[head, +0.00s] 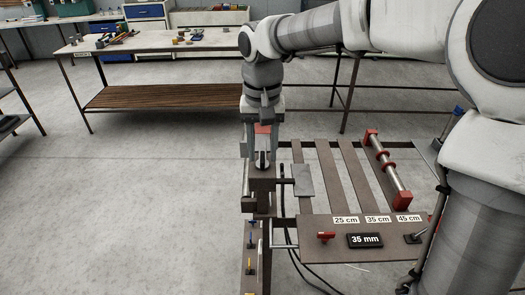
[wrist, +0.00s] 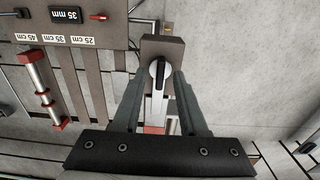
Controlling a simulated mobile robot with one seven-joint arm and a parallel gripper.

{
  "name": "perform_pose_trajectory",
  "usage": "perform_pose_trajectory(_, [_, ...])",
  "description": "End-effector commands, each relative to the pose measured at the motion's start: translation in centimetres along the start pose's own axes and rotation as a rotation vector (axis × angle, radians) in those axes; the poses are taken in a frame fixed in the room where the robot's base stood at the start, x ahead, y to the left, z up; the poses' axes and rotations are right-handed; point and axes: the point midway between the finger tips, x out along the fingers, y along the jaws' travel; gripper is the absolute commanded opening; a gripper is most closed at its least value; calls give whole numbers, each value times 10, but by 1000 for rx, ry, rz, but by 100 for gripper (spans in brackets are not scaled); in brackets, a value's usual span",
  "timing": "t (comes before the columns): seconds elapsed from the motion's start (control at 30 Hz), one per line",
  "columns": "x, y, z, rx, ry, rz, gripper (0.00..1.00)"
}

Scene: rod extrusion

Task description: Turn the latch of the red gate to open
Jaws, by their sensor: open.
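A narrow dark brown machine part (head: 262,185) stands at the left of the slatted table, below my gripper (head: 261,167). In the wrist view a black rounded latch-like lever (wrist: 159,72) sits on it, joined to a pale bar running toward my gripper. A small red part (wrist: 153,130) lies between the fingers near the gripper's base; it shows in the head view (head: 263,128) too. I cannot tell for sure whether it is the gate. My gripper (wrist: 161,75) points down, fingers open, one on each side of the lever. Contact cannot be made out.
A panel with a 35 mm display (head: 371,240), cm labels and a red handle (head: 326,237) is to the right. A metal rod with red ends (head: 388,170) lies over the slats. A workbench (head: 165,43) stands behind.

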Motion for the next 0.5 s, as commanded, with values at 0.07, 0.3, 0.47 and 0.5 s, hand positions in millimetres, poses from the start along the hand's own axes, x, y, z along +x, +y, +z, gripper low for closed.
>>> perform_pose_trajectory(0.07, [4,0,0,0,-1,0,42])
perform_pose_trajectory(0.3, [6,0,0,1,0,0,42])
perform_pose_trajectory(0.47, [6,0,0,1,0,0,23])
perform_pose_trajectory(0.5, [5,0,0,1,0,0,16])
